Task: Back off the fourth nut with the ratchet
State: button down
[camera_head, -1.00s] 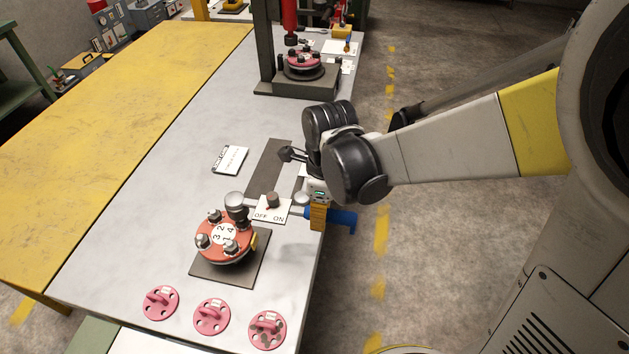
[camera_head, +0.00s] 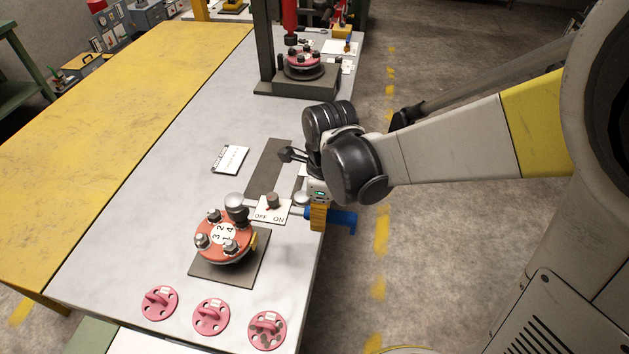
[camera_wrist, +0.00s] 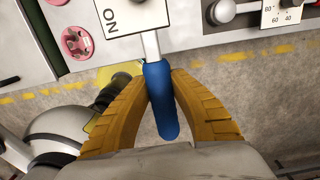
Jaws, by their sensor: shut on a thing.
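My gripper (camera_head: 319,217) has its yellow fingers shut on the blue handle of the ratchet (camera_head: 343,220), which juts out past the table's front edge. The wrist view shows the blue handle (camera_wrist: 160,100) between both fingers, with the silver shank running away from it. The ratchet's dark socket end sits over the upper right nut position of the red flanged spool (camera_head: 222,256), hiding whatever is under it. Nuts show at the flange's upper left (camera_head: 213,215), left (camera_head: 202,241) and lower right (camera_head: 231,247). The number label (camera_head: 222,234) is too small to match surely to each nut.
Pink lidded discs (camera_head: 211,316) lie along the near table edge. A press with another red flange (camera_head: 303,62) stands farther back.

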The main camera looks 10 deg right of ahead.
notch_tip(320, 180, down, 4)
jog(key=b, duration=0.3)
jog(key=shift+f, duration=0.2)
dwell(0.5)
jog(key=shift+w, duration=0.1)
jog(key=w+n, duration=0.1)
jog(key=w, duration=0.1)
jog(key=w+d+n+b, duration=0.1)
jog(key=w, duration=0.1)
dwell(0.4)
jog(key=shift+w+n+b, duration=0.3)
jog(key=shift+w+n, duration=1.1)
jog(key=shift+w, duration=0.65)
